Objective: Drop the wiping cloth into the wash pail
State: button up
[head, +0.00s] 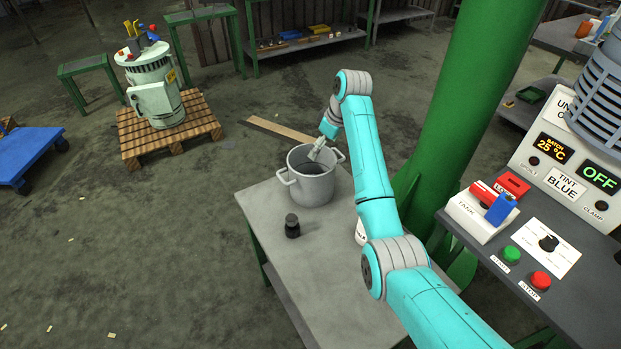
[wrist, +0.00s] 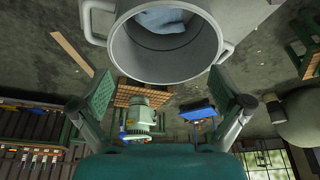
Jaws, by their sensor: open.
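The wash pail (head: 313,190) is a grey metal pot with two side handles, upright on the grey table. In the wrist view the pail (wrist: 150,66) fills the top middle. The cloth does not show in the head view. My gripper (head: 319,150) is over the pail's rim in the head view. In the wrist view my gripper (wrist: 160,78) has its two fingers spread wide apart, with nothing held between them.
A small black bottle-like object (head: 292,226) stands on the grey table (head: 290,268) near the pail. A control panel (head: 570,190) with buttons and displays is at the right, by a thick green column (head: 470,100). A machine (head: 155,90) stands on a wooden pallet at the back left.

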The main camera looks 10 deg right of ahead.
jog(key=shift+r, duration=0.2)
jog(key=v, duration=0.7)
jog(key=shift+r, duration=0.3)
jog(key=shift+s+d, duration=0.1)
jog(key=shift+s, duration=0.05)
